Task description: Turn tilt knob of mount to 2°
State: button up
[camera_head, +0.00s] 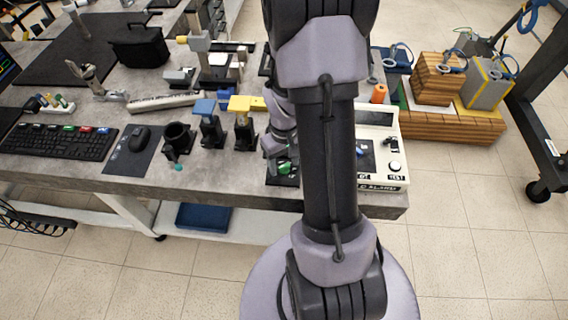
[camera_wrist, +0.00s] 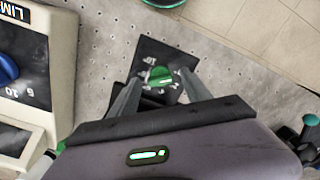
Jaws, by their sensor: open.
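The green tilt knob (camera_wrist: 160,77) sits on a black plate (camera_wrist: 178,55) with white dial numbers, among them a 10. A pale mark shows on the knob, but the exact reading is too small to tell. My gripper (camera_wrist: 161,82) is open, with one finger on each side of the knob; I cannot tell whether they touch it. In the head view the green knob (camera_head: 284,168) shows low beside my arm, near the table's front edge. My arm hides much of the mount there.
A beige box (camera_wrist: 62,60) with a blue dial (camera_wrist: 6,68) stands close left in the wrist view. A teal knob (camera_wrist: 310,120) is at the right. In the head view, a blue-topped post (camera_head: 205,107) and a yellow-topped post (camera_head: 241,104) stand left of my arm.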

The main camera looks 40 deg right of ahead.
grip_shut()
jog(key=shift+m, duration=0.3)
jog(key=m+b, duration=0.1)
jog(key=m, duration=0.3)
jog(key=m+b, duration=0.2)
jog(key=m, duration=0.2)
jog(key=shift+m, duration=0.7)
dwell(0.3)
grip_release()
